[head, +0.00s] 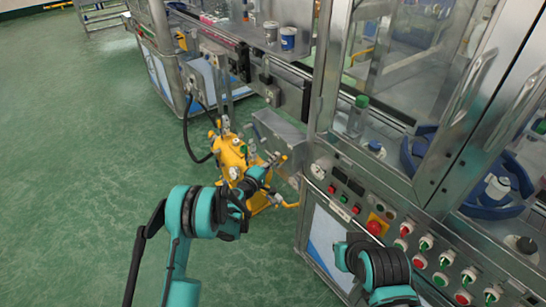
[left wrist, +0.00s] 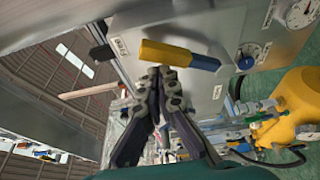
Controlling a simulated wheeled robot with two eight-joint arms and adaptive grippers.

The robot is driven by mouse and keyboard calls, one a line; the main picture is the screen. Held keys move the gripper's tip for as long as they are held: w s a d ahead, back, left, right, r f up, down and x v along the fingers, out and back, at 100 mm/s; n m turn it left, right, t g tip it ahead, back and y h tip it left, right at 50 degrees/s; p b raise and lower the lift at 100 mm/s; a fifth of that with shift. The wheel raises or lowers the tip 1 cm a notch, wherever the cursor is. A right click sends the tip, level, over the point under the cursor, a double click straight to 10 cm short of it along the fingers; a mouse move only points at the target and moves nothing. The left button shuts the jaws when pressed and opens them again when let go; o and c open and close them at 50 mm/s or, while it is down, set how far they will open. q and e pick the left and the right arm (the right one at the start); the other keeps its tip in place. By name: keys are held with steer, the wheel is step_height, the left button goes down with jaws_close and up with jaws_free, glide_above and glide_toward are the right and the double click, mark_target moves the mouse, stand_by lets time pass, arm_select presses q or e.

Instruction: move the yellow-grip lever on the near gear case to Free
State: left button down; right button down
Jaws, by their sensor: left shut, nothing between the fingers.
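The lever with the yellow grip (left wrist: 165,52) shows in the left wrist view, lying across a pale metal panel (left wrist: 200,90). Its shaft has a blue section beyond the grip and runs right to a pivot. The grip's outer end points toward a small white label (left wrist: 120,46) that appears to read Free. My left gripper (left wrist: 160,74) is shut and empty, with its fingertips just below the grip; whether they touch it I cannot tell. In the head view my left gripper (head: 277,166) is beside the grey case (head: 277,130), and the lever is hard to make out. My right gripper is out of the picture.
A yellow machine (head: 232,152) stands close to my left gripper; its body also shows in the left wrist view (left wrist: 300,105). A control panel with buttons (head: 375,227) is at the right, near my right arm. Green floor (head: 90,150) is clear at the left.

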arm_select(q)
steer(key=shift+s+d+f, duration=0.15)
steer(key=shift+s, duration=0.1)
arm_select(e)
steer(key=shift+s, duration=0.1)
arm_select(q)
steer(key=shift+s+d, duration=0.1)
steer(key=shift+d, duration=0.1)
stand_by(0.4)
